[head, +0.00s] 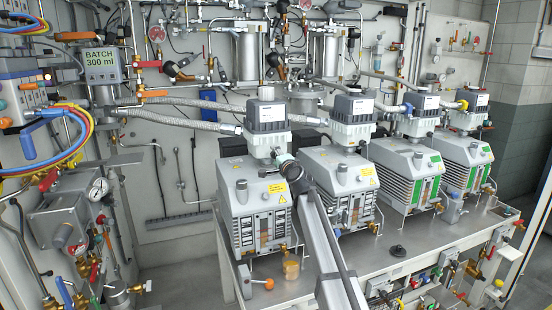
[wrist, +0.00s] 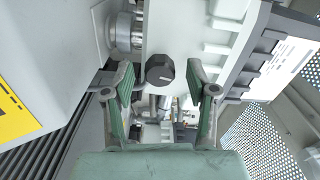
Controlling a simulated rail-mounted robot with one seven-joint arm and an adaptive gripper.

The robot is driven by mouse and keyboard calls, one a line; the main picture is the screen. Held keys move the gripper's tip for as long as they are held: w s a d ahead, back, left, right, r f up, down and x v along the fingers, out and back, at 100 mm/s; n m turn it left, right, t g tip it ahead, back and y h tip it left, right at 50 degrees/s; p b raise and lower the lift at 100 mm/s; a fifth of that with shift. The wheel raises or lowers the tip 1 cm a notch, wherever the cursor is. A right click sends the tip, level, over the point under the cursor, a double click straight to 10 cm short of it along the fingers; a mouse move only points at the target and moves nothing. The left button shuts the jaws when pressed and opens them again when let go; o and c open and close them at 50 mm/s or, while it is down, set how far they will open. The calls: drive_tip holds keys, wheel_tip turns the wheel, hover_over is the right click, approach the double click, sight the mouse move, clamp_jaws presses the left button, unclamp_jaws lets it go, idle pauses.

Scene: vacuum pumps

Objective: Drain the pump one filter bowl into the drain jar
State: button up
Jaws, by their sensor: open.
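Pump one, which I take to be the leftmost pump (head: 240,205), is a grey box with a yellow label. On top of it stands a pale filter housing (head: 262,145) under a dark grey cap; I take this for the filter bowl. My gripper (head: 284,160) is beside that housing, above the gap between the two left pumps. In the wrist view my gripper (wrist: 160,82) is open. A black round knob (wrist: 160,70) on a white body lies between its fingertips, with no clear contact. A small amber container (head: 291,268), possibly the drain jar, stands in front of the leftmost pump.
Three similar pumps stand to the right, the nearest (head: 335,190) close beside my arm. Hoses (head: 180,115) run from the wall piping to the pump tops. Valves and fittings line the bench front (head: 420,280). A small black knob-like piece (head: 398,250) lies on clear bench.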

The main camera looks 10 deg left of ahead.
drive_tip(key=shift+v, duration=0.9)
drive_tip(key=shift+s, duration=0.1)
drive_tip(key=v, duration=0.5)
drive_tip(key=shift+s+d, duration=0.2)
drive_tip(key=shift+s, duration=0.1)
